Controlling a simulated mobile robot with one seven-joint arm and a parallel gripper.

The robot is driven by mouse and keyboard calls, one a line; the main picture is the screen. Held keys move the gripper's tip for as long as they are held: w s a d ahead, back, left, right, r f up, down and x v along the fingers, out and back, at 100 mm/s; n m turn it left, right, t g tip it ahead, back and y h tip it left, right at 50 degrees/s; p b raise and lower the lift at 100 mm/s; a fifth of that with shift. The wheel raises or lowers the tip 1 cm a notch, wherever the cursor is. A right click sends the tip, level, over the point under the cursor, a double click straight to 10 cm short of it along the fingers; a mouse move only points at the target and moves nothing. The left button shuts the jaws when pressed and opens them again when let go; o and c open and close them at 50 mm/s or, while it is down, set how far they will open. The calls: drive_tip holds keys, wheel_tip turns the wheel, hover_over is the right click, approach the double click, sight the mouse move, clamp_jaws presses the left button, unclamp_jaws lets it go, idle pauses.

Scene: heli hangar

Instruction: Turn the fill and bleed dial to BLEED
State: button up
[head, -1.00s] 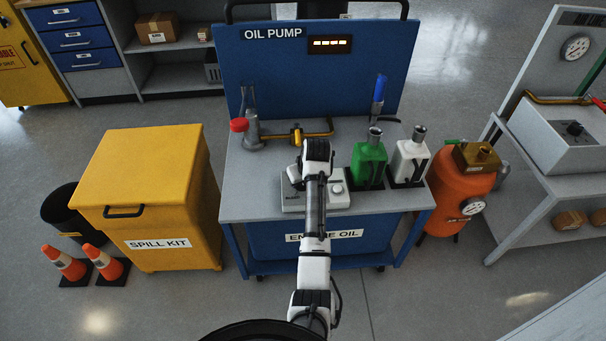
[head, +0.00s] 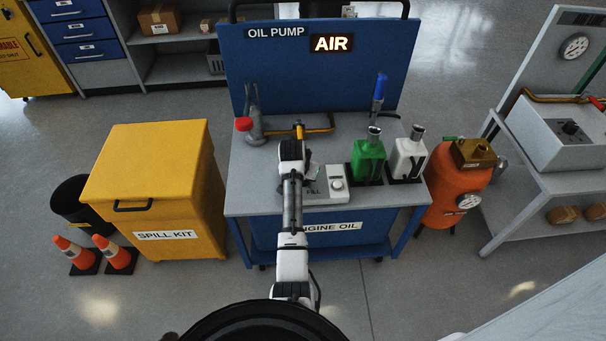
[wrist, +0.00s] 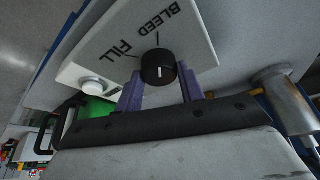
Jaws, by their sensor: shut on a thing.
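The black fill and bleed dial (wrist: 158,66) stands on a pale panel in the wrist view. The labels FILL (wrist: 121,48) and BLEED (wrist: 157,20) read upside down there, each with a tick. A short white mark shows on the dial; which tick it matches is hard to tell. My gripper (wrist: 160,76) has its purple fingers on both sides of the dial, shut on it. In the head view the control panel (head: 326,192) lies on the oil pump cart, and my arm hides the dial. The cart's display (head: 331,44) reads AIR.
A white round button (wrist: 92,86) is on the same panel. Green (head: 368,158) and white (head: 406,158) oil cans stand right of the panel. A red-capped metal fitting (head: 250,122) and a brass pipe are behind. A yellow spill kit bin (head: 150,185) stands left of the cart.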

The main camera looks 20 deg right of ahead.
drive_tip(key=shift+o, duration=0.2)
drive_tip(key=shift+m, duration=0.3)
drive_tip(key=shift+c, duration=0.2)
drive_tip(key=o, duration=1)
drive_tip(key=b+v, duration=0.2)
drive_tip(key=v, duration=1.2)
drive_tip(key=shift+w+a+f, duration=0.1)
drive_tip(key=shift+a, duration=0.05)
